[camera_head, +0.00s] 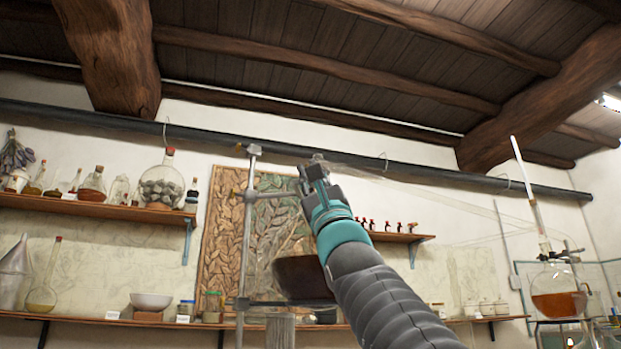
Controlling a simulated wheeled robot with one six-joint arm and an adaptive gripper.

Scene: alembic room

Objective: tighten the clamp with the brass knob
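A metal stand rod (246,230) rises left of centre. A grey clamp (254,150) is at its top, with a small brass-coloured knob (239,148) on its left side. Another clamp arm (266,194) leaves the rod lower down and runs right, toward my gripper. My gripper (311,168) is raised right of the rod, at the end of my teal and grey arm, apart from the brass-coloured knob in the picture. Its fingers are small and seen from behind, so their opening is unclear. My gripper and arm hide part of what lies behind them.
A dark rounded vessel (303,279) stands behind my arm. A thin clear glass tube (440,196) slopes down right toward a flask of orange liquid (558,304). Shelves with glassware (162,186) line the wall, below a dark pipe (440,171). A leaf-patterned panel (217,225) hangs behind the rod.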

